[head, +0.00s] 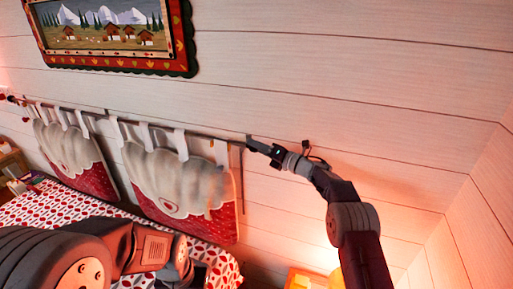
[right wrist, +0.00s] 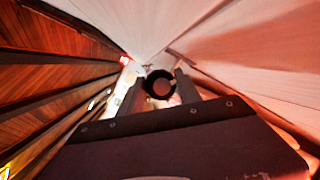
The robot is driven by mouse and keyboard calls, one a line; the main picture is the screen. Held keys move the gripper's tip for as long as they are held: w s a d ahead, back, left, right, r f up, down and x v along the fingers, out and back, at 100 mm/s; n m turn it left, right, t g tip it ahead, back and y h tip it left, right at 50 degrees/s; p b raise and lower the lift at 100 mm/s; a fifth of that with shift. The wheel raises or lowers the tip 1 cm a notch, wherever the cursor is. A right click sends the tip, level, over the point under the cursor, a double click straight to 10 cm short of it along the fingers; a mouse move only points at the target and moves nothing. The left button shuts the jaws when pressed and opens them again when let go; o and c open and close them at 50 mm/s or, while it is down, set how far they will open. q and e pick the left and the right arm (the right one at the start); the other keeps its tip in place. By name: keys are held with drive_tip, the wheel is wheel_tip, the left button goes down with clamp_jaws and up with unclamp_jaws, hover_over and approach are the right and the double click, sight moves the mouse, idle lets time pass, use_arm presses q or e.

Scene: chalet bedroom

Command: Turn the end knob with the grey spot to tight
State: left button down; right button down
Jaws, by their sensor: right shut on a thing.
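A thin dark rod (head: 218,136) runs along the plank wall with hanging cushions on it. My right gripper (head: 252,142) is at the rod's right end, shut on the end knob. In the right wrist view the knob (right wrist: 148,84) is a dark round piece with a greyish round spot (right wrist: 161,88) facing the camera. It sits between the two fingers of the right gripper (right wrist: 160,90). In the head view the fingers mostly hide this knob. Another end knob (head: 11,99) shows small at the rod's far left end. My left arm fills the lower left; its gripper cannot be made out.
Two red and cream cushions (head: 180,187) (head: 66,149) hang by loops from the rod, above a bed with a red-and-white patterned cover (head: 60,207). A framed mountain picture (head: 184,45) hangs above. A glowing lamp (head: 300,279) stands low, below my right arm.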

drive_tip(key=shift+a, duration=0.15)
drive_tip(key=m+p, duration=0.2)
drive_tip(key=p, duration=0.1)
drive_tip(key=m+g+p, duration=0.1)
drive_tip(key=p, duration=0.1)
drive_tip(key=shift+a+r+m+h, duration=0.1)
drive_tip(key=shift+r+m+h, duration=0.15)
drive_tip(key=shift+m+h, duration=0.05)
drive_tip(key=shift+f+m+g+p, duration=0.15)
drive_tip(key=shift+m+g+p, duration=0.35)
drive_tip(key=shift+m+p, duration=0.6)
drive_tip(key=shift+f+p, duration=0.15)
drive_tip(key=shift+p, duration=0.35)
drive_tip(key=shift+f, duration=0.1)
